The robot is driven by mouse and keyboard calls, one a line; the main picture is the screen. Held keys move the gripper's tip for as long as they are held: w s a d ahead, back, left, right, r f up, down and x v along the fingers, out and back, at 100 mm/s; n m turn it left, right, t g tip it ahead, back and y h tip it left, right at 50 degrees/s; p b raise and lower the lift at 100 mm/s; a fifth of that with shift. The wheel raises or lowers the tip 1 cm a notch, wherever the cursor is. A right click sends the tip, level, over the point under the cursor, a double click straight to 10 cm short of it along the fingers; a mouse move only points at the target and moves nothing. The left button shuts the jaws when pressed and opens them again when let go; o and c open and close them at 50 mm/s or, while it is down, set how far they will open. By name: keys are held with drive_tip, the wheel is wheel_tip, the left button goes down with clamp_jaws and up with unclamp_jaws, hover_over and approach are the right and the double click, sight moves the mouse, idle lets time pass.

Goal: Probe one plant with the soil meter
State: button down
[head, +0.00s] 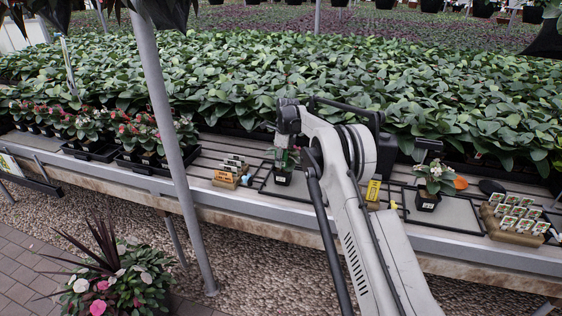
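My gripper (284,150) is over the middle of the bench, directly above a small black pot (284,177). Some green shows between the gripper and this pot; I cannot tell whether it is the plant's leaves or something in the fingers. The fingers are too small and covered to tell open from shut. Another small potted plant (434,184) with pale flowers and green leaves stands upright in a black pot to the right. A yellow upright item (374,190) with dark marks stands between them, partly beside my arm. I cannot make out a soil meter for certain.
A block of plant labels (228,175) stands left of the gripper, and a tray of labels (514,219) at the right. An orange round item (461,183) and a black oval item (491,187) lie near the right plant. A grey post (163,110) rises at left.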

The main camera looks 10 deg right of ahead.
drive_tip(key=c, duration=1.4)
unclamp_jaws()
drive_tip(key=r, duration=0.4)
drive_tip(key=d+r, duration=0.1)
drive_tip(key=r, duration=0.7)
drive_tip(key=shift+s+d, duration=0.15)
drive_tip(key=shift+s, duration=0.2)
drive_tip(key=s+r+n+t, duration=0.2)
drive_tip(key=s+r+n, duration=0.6)
drive_tip(key=s+r, duration=0.9)
drive_tip(key=s+a+r+n+t, duration=0.1)
drive_tip(key=s+r+n, duration=0.25)
drive_tip(key=s, duration=0.55)
drive_tip(key=s+r+n+t, duration=0.15)
drive_tip(key=s+n, duration=0.25)
drive_tip(key=s, duration=0.5)
drive_tip(key=s+f+n, duration=0.2)
drive_tip(key=s+f, duration=0.1)
drive_tip(key=s, duration=0.5)
drive_tip(key=s+f+n+t, duration=0.1)
drive_tip(key=s+f+n, duration=0.2)
drive_tip(key=s, duration=0.4)
drive_tip(key=s+f+n+t+h, duration=0.1)
drive_tip(key=s+f+n, duration=0.2)
drive_tip(key=s+f, duration=0.2)
drive_tip(key=shift+s+a, duration=0.1)
drive_tip(key=shift+s, duration=1.7)
